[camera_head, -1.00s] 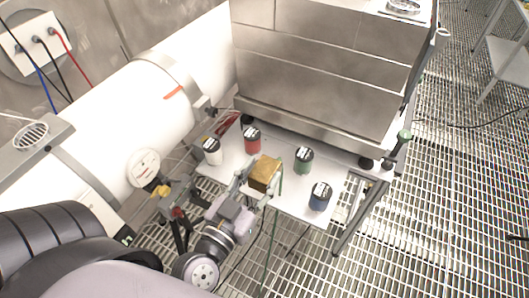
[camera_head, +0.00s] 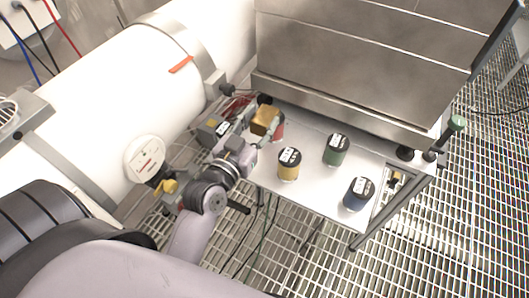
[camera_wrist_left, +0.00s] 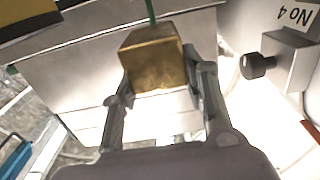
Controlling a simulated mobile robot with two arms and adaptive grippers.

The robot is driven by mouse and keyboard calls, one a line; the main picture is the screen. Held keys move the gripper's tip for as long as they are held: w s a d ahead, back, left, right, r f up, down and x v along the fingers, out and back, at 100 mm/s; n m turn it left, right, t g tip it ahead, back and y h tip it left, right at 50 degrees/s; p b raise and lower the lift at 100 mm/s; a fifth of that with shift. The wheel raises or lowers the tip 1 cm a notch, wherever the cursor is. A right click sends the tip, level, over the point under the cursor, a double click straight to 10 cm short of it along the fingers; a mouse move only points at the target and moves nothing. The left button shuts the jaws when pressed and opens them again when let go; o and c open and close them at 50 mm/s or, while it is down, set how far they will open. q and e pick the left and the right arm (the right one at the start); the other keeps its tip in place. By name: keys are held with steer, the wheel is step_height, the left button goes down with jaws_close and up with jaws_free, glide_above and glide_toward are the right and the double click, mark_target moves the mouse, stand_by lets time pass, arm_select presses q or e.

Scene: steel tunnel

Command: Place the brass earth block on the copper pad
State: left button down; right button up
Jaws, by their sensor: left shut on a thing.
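The brass earth block (camera_head: 264,120) is a gold-coloured cube held in my left gripper (camera_head: 257,133). The gripper is shut on it at the far left part of the white table (camera_head: 312,200), partly in front of a red canister (camera_head: 280,127). In the left wrist view the block (camera_wrist_left: 152,62) sits between the two fingers of the left gripper (camera_wrist_left: 160,72), and a thin green rod shows above it. I cannot tell whether the block touches anything below. I cannot make out the copper pad in any view. My right gripper is not in view.
A yellow canister (camera_head: 289,164), a green canister (camera_head: 336,150) and a blue canister (camera_head: 358,194) stand on the table. A steel cabinet (camera_head: 360,60) rises behind, and a large white pipe (camera_head: 120,100) runs on the left. Bare tabletop lies between the canisters.

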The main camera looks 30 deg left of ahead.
arm_select(q)
step_height(320, 180, down, 6)
steer(key=shift+f+b, duration=0.15)
steer(key=shift+b, duration=0.3)
step_height(320, 180, down, 4)
steer(key=shift+f+b, duration=0.25)
steer(key=shift+b, duration=0.25)
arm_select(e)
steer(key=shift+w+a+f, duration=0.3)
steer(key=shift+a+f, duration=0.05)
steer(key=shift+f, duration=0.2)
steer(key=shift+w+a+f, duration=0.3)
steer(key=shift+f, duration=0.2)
arm_select(q)
steer(key=shift+f, duration=0.1)
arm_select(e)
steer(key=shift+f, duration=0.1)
arm_select(q)
steer(key=c, duration=0.9)
jaws_free()
steer(key=shift+f, duration=0.15)
steer(key=shift+c, duration=0.2)
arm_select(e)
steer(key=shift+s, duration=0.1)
